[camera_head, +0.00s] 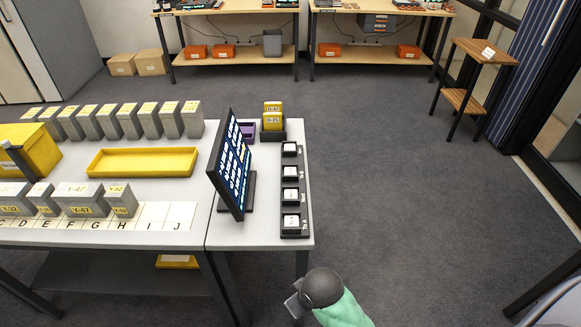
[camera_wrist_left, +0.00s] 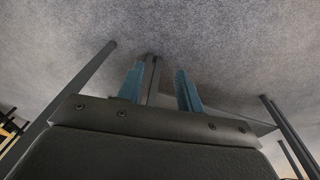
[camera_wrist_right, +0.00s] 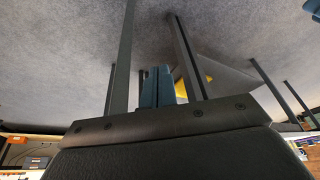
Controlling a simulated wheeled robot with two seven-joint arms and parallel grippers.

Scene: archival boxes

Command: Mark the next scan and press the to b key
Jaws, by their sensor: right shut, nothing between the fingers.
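A black strip with several white keys (camera_head: 291,190) runs along the right end of the table; the key lettering is too small to read surely. A dark screen (camera_head: 232,166) with lines of white and blue text stands tilted left of the strip. My right gripper (camera_head: 296,304) is below the table's near right corner in the head view, apart from the keys. In the right wrist view its blue fingers (camera_wrist_right: 158,80) are together with nothing between them. My left gripper (camera_wrist_left: 160,85) shows only in the left wrist view, its blue fingers apart and empty.
Grey boxes (camera_head: 85,201) stand over a lettered strip (camera_head: 165,214), with a row of more boxes behind. A yellow tray (camera_head: 143,162) is empty. A black holder (camera_head: 273,135) with yellow labelled blocks and a purple tray (camera_head: 246,131) stand behind the screen.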

